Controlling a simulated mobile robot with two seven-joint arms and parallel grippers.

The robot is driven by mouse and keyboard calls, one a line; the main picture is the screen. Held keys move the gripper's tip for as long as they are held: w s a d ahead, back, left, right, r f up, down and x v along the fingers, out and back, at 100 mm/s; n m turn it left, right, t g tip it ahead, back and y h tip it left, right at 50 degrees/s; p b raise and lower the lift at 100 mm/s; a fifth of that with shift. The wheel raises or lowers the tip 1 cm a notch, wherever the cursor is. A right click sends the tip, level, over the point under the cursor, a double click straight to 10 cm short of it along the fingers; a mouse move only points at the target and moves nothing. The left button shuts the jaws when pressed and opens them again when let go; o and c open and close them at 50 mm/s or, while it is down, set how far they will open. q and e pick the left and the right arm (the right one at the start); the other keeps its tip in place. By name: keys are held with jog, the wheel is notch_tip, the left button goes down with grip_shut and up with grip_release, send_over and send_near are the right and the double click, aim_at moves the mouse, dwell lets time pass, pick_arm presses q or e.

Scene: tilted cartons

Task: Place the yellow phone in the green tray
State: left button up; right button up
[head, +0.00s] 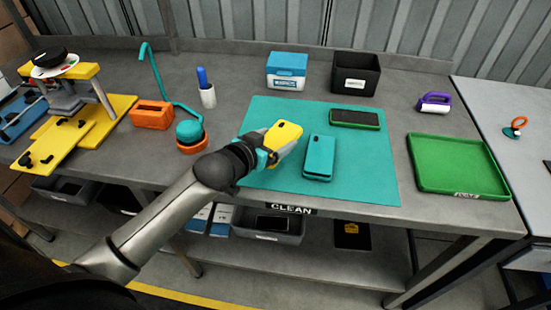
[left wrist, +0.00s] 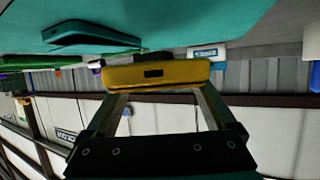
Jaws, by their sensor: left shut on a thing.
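The yellow phone (head: 282,135) is held in my left gripper (head: 272,149), above the teal mat (head: 370,178). In the left wrist view the yellow phone (left wrist: 155,75) lies across the fingertips of my left gripper (left wrist: 160,95), which is shut on it. The green tray (head: 458,166) is on the right end of the bench, to the right of the mat, and looks empty. My right gripper is not in view.
A teal phone (head: 319,157) and a green phone (head: 355,119) lie on the mat, between my gripper and the tray. A blue box (head: 287,70), a black bin (head: 355,73) and a purple-handled item (head: 434,102) stand behind.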

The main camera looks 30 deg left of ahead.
pick_arm(q)
jog(key=shift+f+b, duration=0.7)
jog(key=shift+f, duration=1.9)
jog(key=shift+f, duration=0.15)
jog(key=o, duration=1.4)
